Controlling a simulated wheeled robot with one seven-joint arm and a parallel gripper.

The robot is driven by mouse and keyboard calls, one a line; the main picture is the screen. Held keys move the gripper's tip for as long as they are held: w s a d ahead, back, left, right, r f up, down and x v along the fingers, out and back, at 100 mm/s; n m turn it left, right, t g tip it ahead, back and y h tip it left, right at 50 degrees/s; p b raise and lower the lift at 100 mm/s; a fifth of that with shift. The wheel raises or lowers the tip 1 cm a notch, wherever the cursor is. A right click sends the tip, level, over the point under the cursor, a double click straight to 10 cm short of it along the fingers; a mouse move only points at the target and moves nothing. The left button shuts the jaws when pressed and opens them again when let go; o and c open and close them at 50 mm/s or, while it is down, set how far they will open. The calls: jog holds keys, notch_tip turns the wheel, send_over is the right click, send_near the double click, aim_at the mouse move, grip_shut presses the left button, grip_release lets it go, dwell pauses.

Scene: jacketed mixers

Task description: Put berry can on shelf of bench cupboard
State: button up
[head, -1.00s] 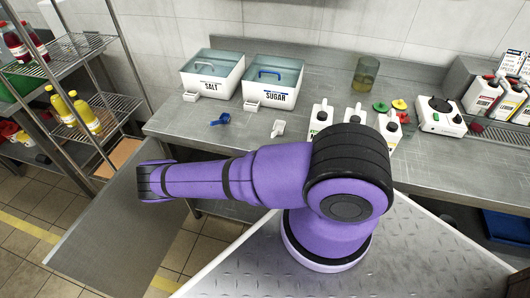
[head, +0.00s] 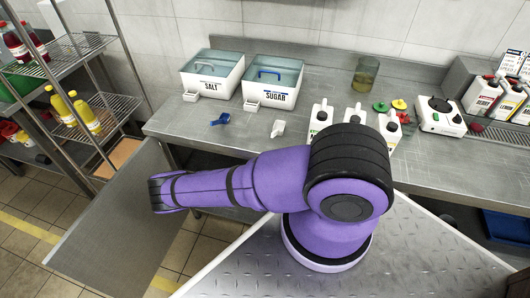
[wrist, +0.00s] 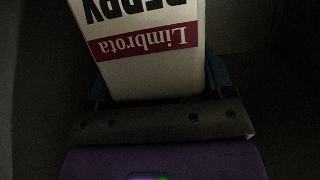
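The berry can (wrist: 150,72) fills the upper middle of the wrist view, a white container with a red "Limbrota" band and black "BERRY" lettering, upside down in the picture. My gripper (wrist: 158,84) has a finger along each side of it and appears shut on it. The surroundings are dark in the wrist view, and no shelf can be made out. In the head view, the bench cupboard's grey door (head: 112,222) stands open at the left front of the bench. My arm reaches down behind this area; gripper and can are hidden there.
The steel bench top (head: 300,150) carries the salt bin (head: 213,83), the sugar bin (head: 272,90), several white jugs (head: 320,122) and a white device (head: 441,122). A wire rack (head: 108,105) with bottles stands left. The open door is close to my arm.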

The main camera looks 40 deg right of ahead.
jog(key=o, duration=0.4)
jog(key=v, duration=1.2)
jog(key=shift+r, duration=0.15)
